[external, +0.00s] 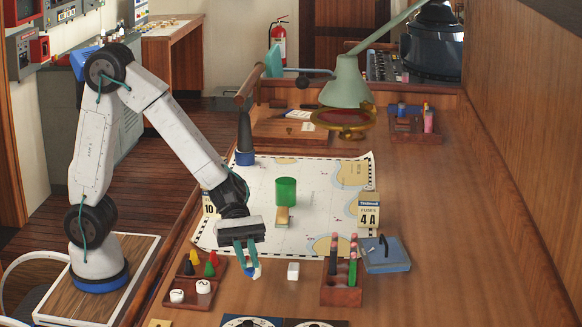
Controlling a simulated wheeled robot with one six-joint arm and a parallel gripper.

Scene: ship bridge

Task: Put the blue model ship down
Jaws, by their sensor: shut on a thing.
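My gripper (247,262) hangs over the near left part of the wooden desk, pointing down, with teal fingers. It is shut on a small blue and white piece (255,272), which looks like the blue model ship. Only a little of the ship shows below the fingers; the rest is hidden. I cannot tell whether it touches the desk.
A green cylinder (286,190) stands on the chart (325,180) behind. The desk's right side is clear.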

